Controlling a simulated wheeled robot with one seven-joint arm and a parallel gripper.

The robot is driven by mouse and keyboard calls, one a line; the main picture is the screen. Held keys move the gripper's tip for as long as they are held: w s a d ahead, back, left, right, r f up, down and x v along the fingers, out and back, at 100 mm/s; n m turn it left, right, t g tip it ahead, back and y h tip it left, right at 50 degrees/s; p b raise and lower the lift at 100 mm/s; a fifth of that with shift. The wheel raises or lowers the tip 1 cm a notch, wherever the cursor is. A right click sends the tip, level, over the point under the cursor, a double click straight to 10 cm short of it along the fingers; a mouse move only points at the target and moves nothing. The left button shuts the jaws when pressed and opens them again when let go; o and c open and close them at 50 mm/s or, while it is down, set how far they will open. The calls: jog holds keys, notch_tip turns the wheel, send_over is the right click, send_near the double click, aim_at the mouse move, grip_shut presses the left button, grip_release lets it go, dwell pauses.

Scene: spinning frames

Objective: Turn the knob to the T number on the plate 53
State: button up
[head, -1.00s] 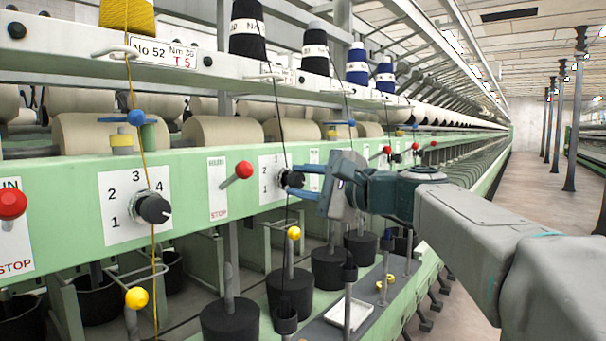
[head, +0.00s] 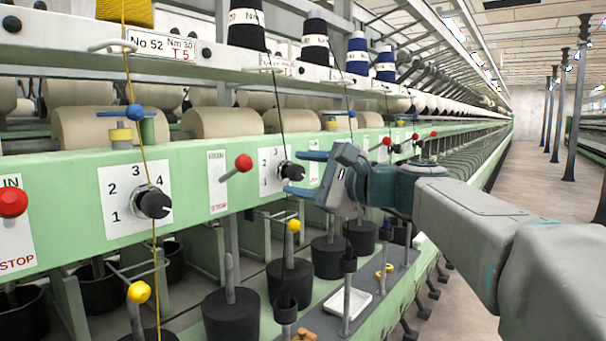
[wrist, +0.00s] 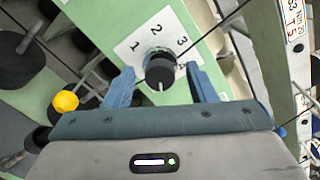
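The black knob (head: 290,171) sits on a white dial with printed numbers on the green machine front. In the wrist view the knob (wrist: 160,72) lies between my two blue fingers, with 1, 2 and 3 showing around it. A white mark is on its face, toward my gripper; the exact setting is unclear. My gripper (wrist: 159,76) is open, with visible gaps on both sides of the knob. In the head view my gripper (head: 305,174) is just right of the knob. A number plate (wrist: 295,20) with a red T 5 shows at the wrist view's upper right.
A second dial knob (head: 153,203) is farther left, below the No 52 plate (head: 160,45). A red-tipped lever (head: 243,163) stands between the two dials. Yellow-balled rods (head: 293,226) stand below. A yarn thread runs down close to the knob.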

jog(key=v, duration=1.3)
jog(key=shift+s+d+p, duration=0.25)
jog(key=shift+d+p, duration=0.05)
jog(key=s+a+f+n+g+h+p, duration=0.3)
jog(key=s+f+n+g+h+p, duration=0.3)
jog(key=f+p, duration=0.55)
jog(key=s+d+f+n+g+h+p, duration=0.2)
jog(key=s+d+f+n+h+p, duration=0.4)
jog(key=s+n+h+p, duration=0.1)
jog(key=s+h+p, duration=0.1)
jog(key=s, duration=0.1)
jog(key=shift+s+d+f+n, duration=0.3)
jog(key=shift+s+f, duration=0.05)
